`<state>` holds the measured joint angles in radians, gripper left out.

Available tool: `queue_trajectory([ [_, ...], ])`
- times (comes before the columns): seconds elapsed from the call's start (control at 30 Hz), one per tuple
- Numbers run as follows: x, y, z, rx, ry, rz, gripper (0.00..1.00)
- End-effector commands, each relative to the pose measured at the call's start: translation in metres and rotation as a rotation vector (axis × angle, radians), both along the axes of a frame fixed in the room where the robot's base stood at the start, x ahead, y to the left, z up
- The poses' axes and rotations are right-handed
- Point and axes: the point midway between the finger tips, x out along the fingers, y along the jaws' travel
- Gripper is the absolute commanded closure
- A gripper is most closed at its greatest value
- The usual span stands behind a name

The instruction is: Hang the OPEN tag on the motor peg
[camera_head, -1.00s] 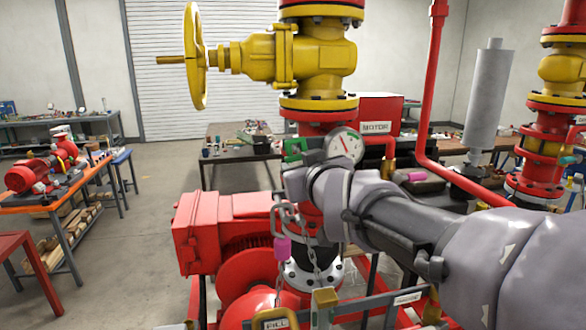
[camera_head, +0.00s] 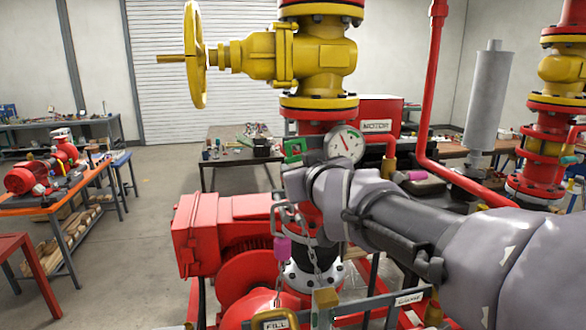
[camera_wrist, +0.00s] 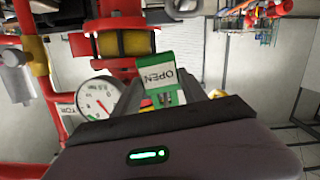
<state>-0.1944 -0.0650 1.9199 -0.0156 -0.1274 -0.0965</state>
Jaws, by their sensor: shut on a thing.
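The green and white OPEN tag (camera_wrist: 160,75) is held between the fingers of my gripper (camera_wrist: 158,97) in the wrist view, with its lettering upside down. In the head view the tag (camera_head: 294,149) shows as a green piece at the tip of my gripper (camera_head: 304,164), in front of the red vertical pipe. A red box with a MOTOR label (camera_head: 377,125) stands behind and to the right of the tag, beyond the gauge. Part of that label (camera_wrist: 70,109) shows in the wrist view. I cannot make out the motor peg in either view.
A white dial gauge (camera_head: 345,145) is close to the right of my gripper. The yellow valve (camera_head: 300,58) is above it. A chain with a pink padlock (camera_head: 282,247) and a FILL label (camera_head: 276,324) are below. A dark table (camera_head: 232,157) stands behind.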

Motion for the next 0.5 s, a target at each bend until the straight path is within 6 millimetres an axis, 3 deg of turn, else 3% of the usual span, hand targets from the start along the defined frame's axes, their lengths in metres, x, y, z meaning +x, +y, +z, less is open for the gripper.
queue_trajectory([
  [0.1,-0.0001,0.0,0.0001,0.0,0.0,0.0,0.9],
  [0.13,-0.0001,0.0,0.0001,0.0,0.0,0.0,0.44],
  [0.23,-0.0001,0.0,0.0001,0.0,0.0,0.0,0.24],
  [0.5,-0.0003,-0.0001,-0.0001,0.0,0.0,0.0,0.24],
])
